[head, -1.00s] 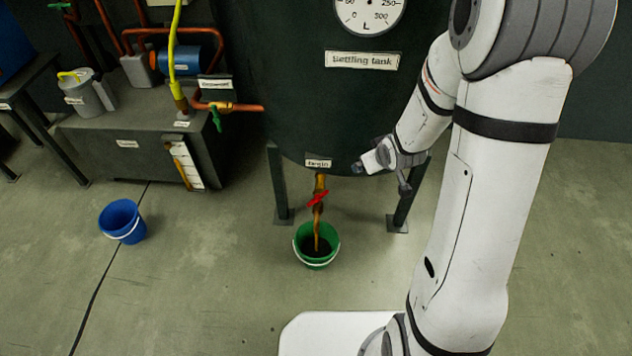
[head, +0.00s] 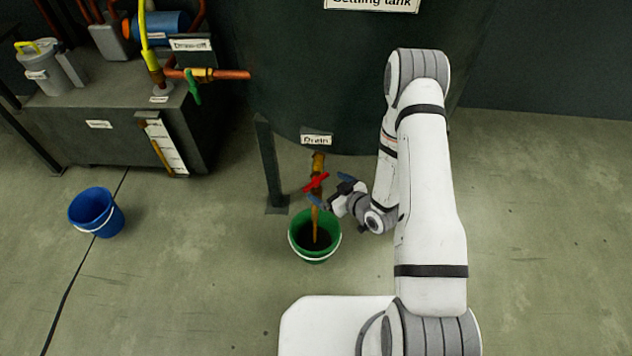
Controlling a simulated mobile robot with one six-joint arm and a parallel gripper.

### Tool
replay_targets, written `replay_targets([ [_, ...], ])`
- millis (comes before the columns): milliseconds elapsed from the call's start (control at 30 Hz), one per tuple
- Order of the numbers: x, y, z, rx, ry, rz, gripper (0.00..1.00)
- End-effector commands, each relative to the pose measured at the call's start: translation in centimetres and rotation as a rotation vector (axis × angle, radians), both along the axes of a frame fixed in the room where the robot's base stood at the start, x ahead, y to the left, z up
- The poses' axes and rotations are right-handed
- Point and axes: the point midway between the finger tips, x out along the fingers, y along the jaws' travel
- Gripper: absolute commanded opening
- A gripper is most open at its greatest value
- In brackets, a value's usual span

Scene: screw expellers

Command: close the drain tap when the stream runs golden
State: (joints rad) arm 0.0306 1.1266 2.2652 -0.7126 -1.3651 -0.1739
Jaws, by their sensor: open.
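The drain tap with its red handle (head: 316,183) hangs on a brass pipe under the dark settling tank (head: 325,90), below the "Drain" label (head: 316,140). The handle sits crosswise, slanting up to the right. A golden-brown stream (head: 315,220) runs down from the tap into the green bucket (head: 293,238), which holds dark liquid. My gripper (head: 329,188) is open, just right of the red handle, with its blue-tipped fingers spread towards it. I cannot tell whether a finger touches the handle or the pipe.
A blue bucket (head: 97,212) stands on the floor at the left. A bench (head: 100,125) carries the draw-off pipe with a green-handled tap (head: 194,87). A tank leg (head: 270,165) stands left of the drain. The floor at the right is clear.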

Motion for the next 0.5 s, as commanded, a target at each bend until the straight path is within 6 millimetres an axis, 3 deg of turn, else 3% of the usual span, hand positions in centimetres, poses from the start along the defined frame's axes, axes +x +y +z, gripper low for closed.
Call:
replay_targets([
  [200, 2.3, 3.1, -1.5, -0.001, -0.003, 0.017, 1.00],
  [500, 3.7, 4.7, -2.2, -0.001, 0.000, 0.021, 1.00],
])
